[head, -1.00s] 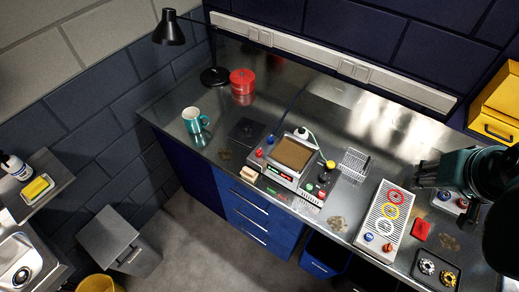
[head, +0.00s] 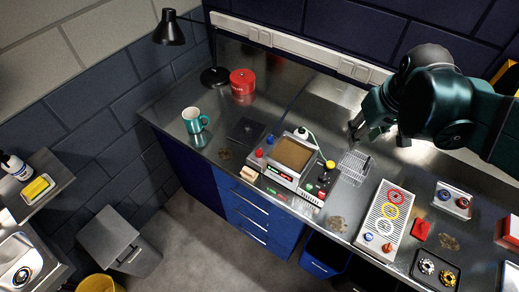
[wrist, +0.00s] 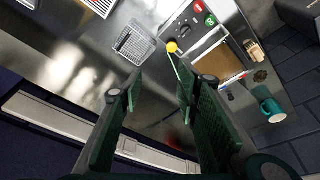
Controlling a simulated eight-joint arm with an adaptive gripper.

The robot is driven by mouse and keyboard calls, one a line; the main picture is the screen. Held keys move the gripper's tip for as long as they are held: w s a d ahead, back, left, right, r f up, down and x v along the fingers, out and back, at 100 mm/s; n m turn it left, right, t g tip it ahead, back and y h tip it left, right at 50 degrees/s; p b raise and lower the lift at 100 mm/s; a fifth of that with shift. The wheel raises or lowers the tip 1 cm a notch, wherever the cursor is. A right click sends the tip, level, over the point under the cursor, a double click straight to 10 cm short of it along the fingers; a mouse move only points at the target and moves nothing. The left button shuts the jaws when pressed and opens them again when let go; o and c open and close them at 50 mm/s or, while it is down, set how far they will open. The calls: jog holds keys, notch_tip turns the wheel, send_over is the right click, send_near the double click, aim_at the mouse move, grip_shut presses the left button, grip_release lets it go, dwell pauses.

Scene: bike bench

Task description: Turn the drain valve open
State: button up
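A boxy bench machine (head: 290,165) with a tan, open-looking top stands mid-bench in the head view; it also shows in the wrist view (wrist: 215,55). A yellow knob (head: 330,164) sits at its right side, and the same knob (wrist: 172,47) shows beyond my fingertips in the wrist view. Red and blue knobs (head: 265,147) are at its left side. I cannot tell for certain which part is the drain valve. My gripper (head: 380,134) is above the bench, right of the machine and apart from it. In the wrist view my gripper (wrist: 160,86) is open and empty.
A wire basket (head: 354,166) lies between the machine and a grey panel with coloured rings (head: 384,215). A teal mug (head: 194,121) and red tin (head: 243,82) stand left. A white rail runs along the back wall.

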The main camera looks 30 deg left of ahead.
jog(key=a+f+n+g, duration=0.2)
jog(key=a+f+n, duration=0.3)
jog(key=a, duration=1.1)
jog(key=n+g+h, duration=0.1)
jog(key=n, duration=0.2)
send_over(260, 150)
notch_tip(260, 150, down, 11)
jog(key=shift+w+r, duration=0.15)
jog(key=shift+s+a+f+p, duration=0.1)
jog(key=shift+f+p, duration=0.05)
jog(key=shift+f, duration=1.8)
jog(key=shift+s+f+p, duration=0.1)
jog(key=shift+f+p, duration=0.05)
jog(key=shift+f, duration=1.8)
jog(key=c, duration=0.9)
